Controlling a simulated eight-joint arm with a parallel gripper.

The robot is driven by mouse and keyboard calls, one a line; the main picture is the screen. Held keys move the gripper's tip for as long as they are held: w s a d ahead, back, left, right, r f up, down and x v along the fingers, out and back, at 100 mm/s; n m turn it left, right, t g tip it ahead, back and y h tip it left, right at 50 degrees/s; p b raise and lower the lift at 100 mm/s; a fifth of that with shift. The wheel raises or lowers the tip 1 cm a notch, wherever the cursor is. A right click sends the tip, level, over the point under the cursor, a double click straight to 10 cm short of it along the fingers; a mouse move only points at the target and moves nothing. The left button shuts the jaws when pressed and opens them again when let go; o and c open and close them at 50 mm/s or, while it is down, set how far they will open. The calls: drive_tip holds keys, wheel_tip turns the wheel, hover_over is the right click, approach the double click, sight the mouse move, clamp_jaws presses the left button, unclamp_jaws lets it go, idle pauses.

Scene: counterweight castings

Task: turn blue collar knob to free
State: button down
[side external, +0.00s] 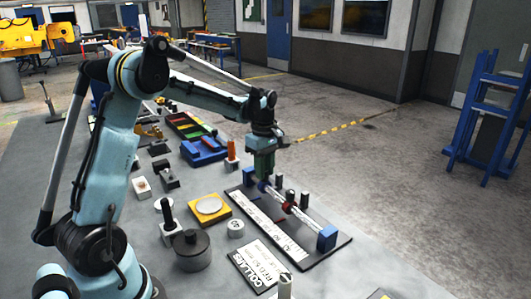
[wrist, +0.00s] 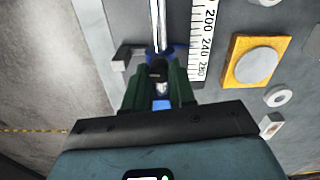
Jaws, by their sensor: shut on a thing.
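My gripper (side external: 264,172) points down over the far end of a shiny rod (side external: 306,219) on a dark base plate (side external: 335,246). Its green fingers are shut on a dark knob (wrist: 158,70), seen between the fingertips in the wrist view. The blue collar (side external: 262,187) sits on the rod right below the fingers, partly hidden by them; its blue edge also shows in the wrist view (wrist: 181,49). A red collar (side external: 288,206) sits farther along the rod. The knob's free or locked setting cannot be read.
A white scale (side external: 268,226) runs beside the rod. A blue end block (side external: 326,237) and dark posts (side external: 304,201) stand by the rod. A lettered card (side external: 262,266), a yellow block with a pale disc (side external: 209,208) and a dark cylinder weight (side external: 192,250) lie nearby.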

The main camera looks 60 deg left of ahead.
drive_tip(key=shift+n, duration=0.7)
drive_tip(key=c, duration=0.9)
unclamp_jaws()
drive_tip(key=shift+c, duration=0.2)
wheel_tip(320, 180, up, 12)
drive_tip(key=shift+r, duration=0.1)
